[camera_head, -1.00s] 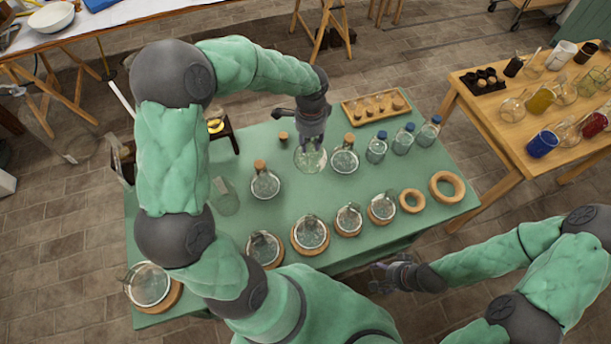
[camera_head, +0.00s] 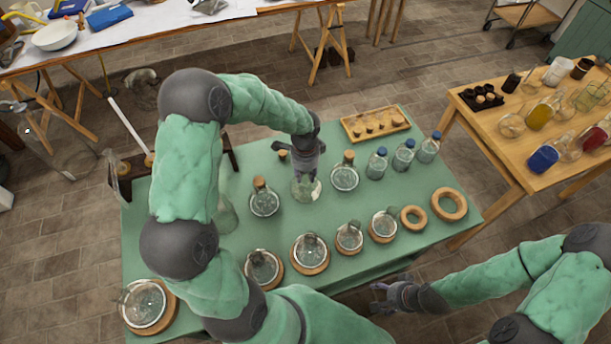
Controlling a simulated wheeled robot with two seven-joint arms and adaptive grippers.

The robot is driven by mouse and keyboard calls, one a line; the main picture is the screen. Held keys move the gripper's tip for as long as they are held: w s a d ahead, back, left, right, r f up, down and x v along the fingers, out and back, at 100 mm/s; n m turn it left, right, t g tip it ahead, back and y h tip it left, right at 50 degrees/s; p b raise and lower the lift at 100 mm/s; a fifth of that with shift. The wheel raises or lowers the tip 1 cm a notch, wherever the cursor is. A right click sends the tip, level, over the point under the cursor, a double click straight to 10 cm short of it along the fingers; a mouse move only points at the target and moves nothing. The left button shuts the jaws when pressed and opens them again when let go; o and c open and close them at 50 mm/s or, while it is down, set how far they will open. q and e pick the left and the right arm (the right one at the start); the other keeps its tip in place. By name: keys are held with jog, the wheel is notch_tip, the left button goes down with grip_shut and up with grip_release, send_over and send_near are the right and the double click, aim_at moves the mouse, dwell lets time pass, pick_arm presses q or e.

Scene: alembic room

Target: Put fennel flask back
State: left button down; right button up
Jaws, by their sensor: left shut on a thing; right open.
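My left gripper (camera_head: 306,178) points down over the green table (camera_head: 330,268) and is shut on a clear glass flask (camera_head: 305,191). The gripper partly hides this flask, and I cannot read a label or tell whether its base touches the table. Corked flasks stand on both sides of it, one to the left (camera_head: 264,201) and one to the right (camera_head: 345,176). Two empty cork rings, one smaller (camera_head: 413,218) and one larger (camera_head: 448,203), lie at the right of the front row. My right gripper (camera_head: 378,294) is open and empty off the table's front edge.
Several flasks on cork rings, including one in the middle (camera_head: 310,252), line the front edge. Blue-capped bottles (camera_head: 403,156) and a wooden tray of stoppers (camera_head: 375,124) stand behind. A wooden table (camera_head: 500,150) with coloured vessels is at right.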

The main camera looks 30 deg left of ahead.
pick_arm(q)
jog(key=shift+f, duration=0.35)
jog(key=shift+f, duration=0.15)
jog(key=c, duration=0.9)
grip_release()
notch_tip(320, 180, up, 12)
jog(key=p, duration=0.2)
jog(key=shift+r+p, duration=0.2)
jog(key=shift+p, duration=0.1)
